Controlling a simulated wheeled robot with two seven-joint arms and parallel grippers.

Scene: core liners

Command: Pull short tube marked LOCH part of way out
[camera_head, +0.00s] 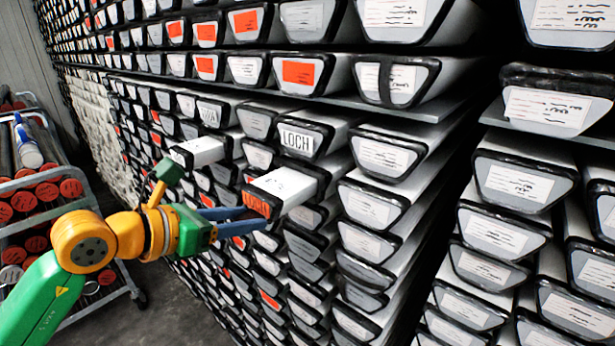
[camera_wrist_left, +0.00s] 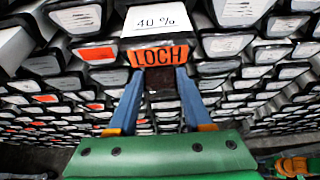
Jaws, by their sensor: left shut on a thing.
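A short tube (camera_head: 284,187) with a white top and an orange end label stands out from the rack face beyond its neighbours. In the left wrist view its label reads LOCH (camera_wrist_left: 159,56) and its top reads 40 %. My left gripper (camera_head: 240,218) is shut on this tube's end, its blue fingers on either side of the lower part; they also show in the left wrist view (camera_wrist_left: 156,78). Another tube with a white LOCH label (camera_head: 297,141) sits in the rack just above and to the right. The held tube's far end is hidden. My right gripper is not in view.
A white-topped tube (camera_head: 203,150) also sticks out to the left of the held one. Rows of dark-rimmed tubes fill the rack all around. A cart (camera_head: 98,212) with red-capped round tubes stands at the left. Some floor (camera_head: 175,315) is clear below.

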